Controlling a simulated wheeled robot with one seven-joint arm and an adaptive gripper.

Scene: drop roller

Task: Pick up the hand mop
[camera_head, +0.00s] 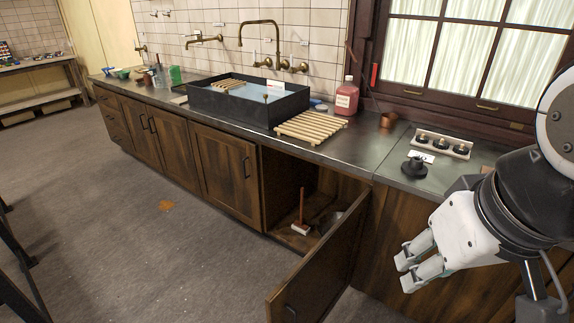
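The hand mop appears to be the tool (301,213) standing upright in the open cabinet under the counter, with a reddish-brown handle and a white head at its foot. My gripper (403,270) is at the right, in front of the counter's cabinet fronts and well apart from the tool. Its two pale fingers are spread with a gap between them, and nothing shows in it. The inside of the cabinet is partly in shadow.
The cabinet door (318,270) swings out into the room, between the tool and my gripper. A pan-like thing (328,221) stands right of the tool. A dark sink tray (240,103) and wooden rack (311,127) are above.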

